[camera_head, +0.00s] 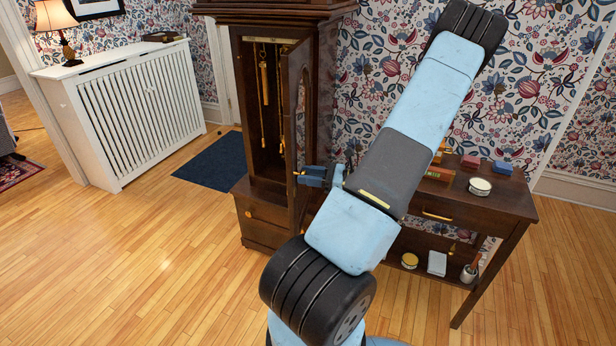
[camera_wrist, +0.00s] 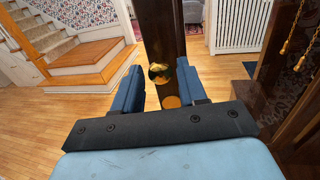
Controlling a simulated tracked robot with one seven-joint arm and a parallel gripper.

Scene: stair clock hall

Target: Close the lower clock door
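The tall dark wooden clock stands in the head view with its lower door (camera_head: 293,120) swung open toward the room. The door's edge runs between my fingers in the wrist view (camera_wrist: 160,30). A round brass knob (camera_wrist: 160,73) shows on it, and a small knob also shows in the head view (camera_head: 299,173). My gripper (camera_head: 312,177) is at the door's lower half. In the wrist view my gripper (camera_wrist: 160,80) is open, its two blue fingers on either side of the knob with visible gaps. Inside the case (camera_head: 262,150) hang brass chains and a weight.
A dark side table (camera_head: 490,205) with small boxes and tins stands right of the clock, behind my arm. A white radiator cover (camera_head: 140,110) and a blue mat (camera_head: 210,160) are at left. Carpeted stairs (camera_wrist: 50,40) show in the wrist view. The wooden floor is clear in front.

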